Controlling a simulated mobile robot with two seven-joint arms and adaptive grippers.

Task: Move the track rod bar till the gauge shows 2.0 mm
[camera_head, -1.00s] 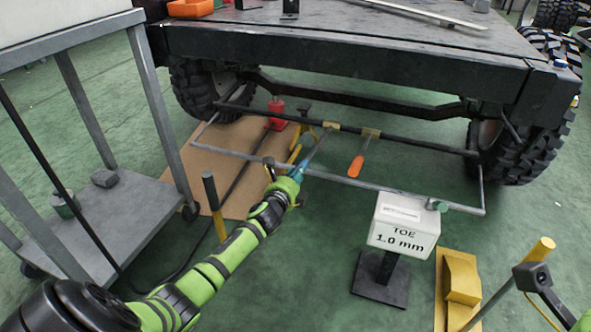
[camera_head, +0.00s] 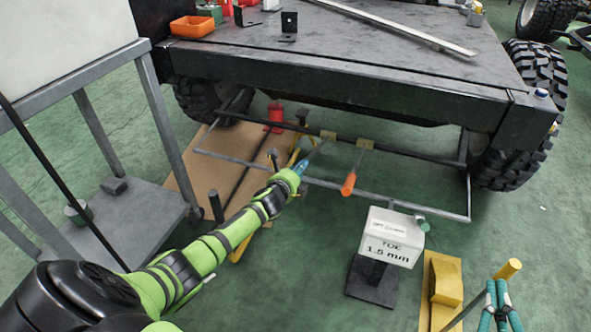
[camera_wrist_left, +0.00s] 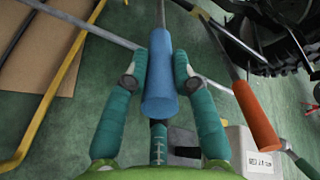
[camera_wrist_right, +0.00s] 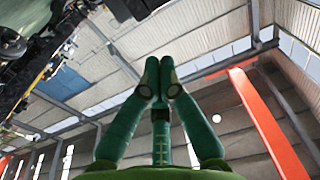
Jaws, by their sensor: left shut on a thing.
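The toe gauge (camera_head: 390,240) is a white box on a black stand and reads 1.5 mm. The dark track rod (camera_head: 410,152) runs between the front wheels, with brass-coloured clamps on it. A bar with a blue handle (camera_wrist_left: 160,90) reaches up to one clamp (camera_head: 328,135). My left gripper (camera_head: 294,174) is shut on that blue handle, one finger on each side. An orange-handled bar (camera_head: 349,183) hangs from the other clamp, apart from my gripper. My right gripper (camera_head: 496,288) is at the lower right, its fingertips together and empty in the right wrist view (camera_wrist_right: 160,78).
A thin grey frame (camera_head: 390,202) crosses in front of the track rod. A grey trolley (camera_head: 130,225) stands at left. A red jack (camera_head: 275,117) is behind my left arm. A yellow chock (camera_head: 446,282) lies right of the gauge.

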